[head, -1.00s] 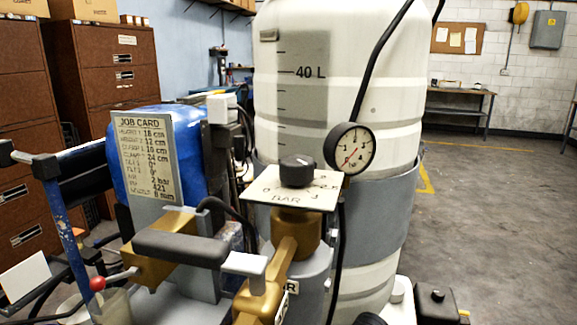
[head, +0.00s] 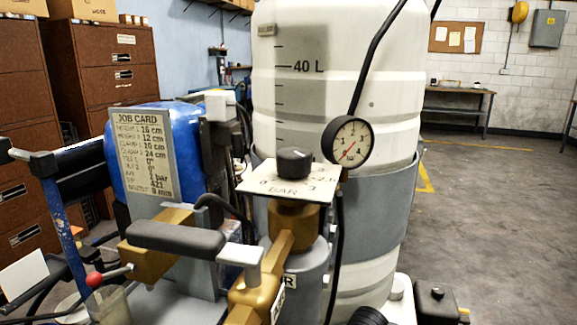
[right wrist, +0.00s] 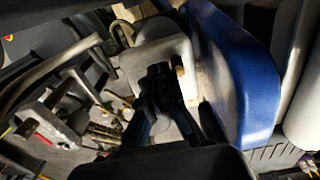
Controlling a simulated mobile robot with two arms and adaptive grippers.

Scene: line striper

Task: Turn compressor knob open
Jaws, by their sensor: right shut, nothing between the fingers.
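A round black knob (head: 295,162) sits on a white plate marked BAR (head: 288,185), on top of a brass-coloured fitting (head: 293,222) in the head view. A pressure gauge (head: 346,141) stands just right of it, its needle pointing to the lower left. The blue tank (head: 128,150) is at left behind the job card (head: 146,150). Contact is unclear. My left gripper is out of view.
A large white tank (head: 300,100) stands close behind the knob. A black padded handle (head: 177,239) and a red-tipped lever (head: 94,279) are in front at left. A smaller black box (head: 437,303) with a knob is at lower right. Open floor lies at right.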

